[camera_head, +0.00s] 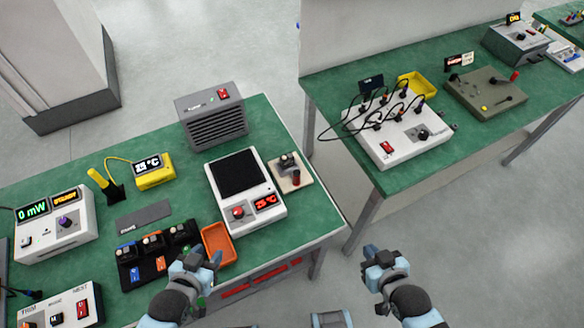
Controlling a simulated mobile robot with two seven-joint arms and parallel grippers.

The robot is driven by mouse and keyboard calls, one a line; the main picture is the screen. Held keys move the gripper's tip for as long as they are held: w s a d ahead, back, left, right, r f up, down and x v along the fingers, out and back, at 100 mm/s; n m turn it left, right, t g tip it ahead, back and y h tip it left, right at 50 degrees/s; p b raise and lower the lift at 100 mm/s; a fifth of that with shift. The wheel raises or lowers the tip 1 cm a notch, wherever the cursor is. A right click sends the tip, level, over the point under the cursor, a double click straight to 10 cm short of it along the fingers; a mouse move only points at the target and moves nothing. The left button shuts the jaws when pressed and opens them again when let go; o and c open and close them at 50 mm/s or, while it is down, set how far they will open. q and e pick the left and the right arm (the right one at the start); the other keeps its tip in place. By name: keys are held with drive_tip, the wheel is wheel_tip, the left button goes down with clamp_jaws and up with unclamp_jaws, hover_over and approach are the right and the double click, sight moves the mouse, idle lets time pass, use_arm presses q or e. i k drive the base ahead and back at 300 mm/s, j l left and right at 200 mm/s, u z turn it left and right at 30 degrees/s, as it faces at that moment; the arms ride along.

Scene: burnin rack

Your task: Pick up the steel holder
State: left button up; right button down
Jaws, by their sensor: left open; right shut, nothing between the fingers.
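Several small dark holders (153,243) sit in a black rack (133,278) with blue and orange labels, near the front of the left green bench. I cannot tell from this view which of them is the steel one. My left gripper (202,259) is open and empty, at the right end of the rack and just in front of the orange tray (218,243). It and its arm hide part of the rack's right side. My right gripper (384,256) is shut and empty, over the floor right of the bench.
A white hot plate (262,219) with a dark top stands behind the orange tray, beside a small clamp fixture (291,170). A grey vented box (213,118) is at the back. A yellow meter (154,171) and white power meter (56,226) stand left. A second bench (345,88) is right.

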sight(291, 168)
drive_tip(key=k, duration=0.5)
drive_tip(key=k+u, duration=0.15)
drive_tip(key=u, duration=1.1)
drive_tip(key=l+u, duration=0.7)
drive_tip(key=k+l, duration=0.1)
drive_tip(key=l, duration=0.45)
drive_tip(key=k+l, duration=0.1)
drive_tip(key=l, duration=0.95)
drive_tip(key=k+l, duration=0.15)
drive_tip(key=l, duration=0.35)
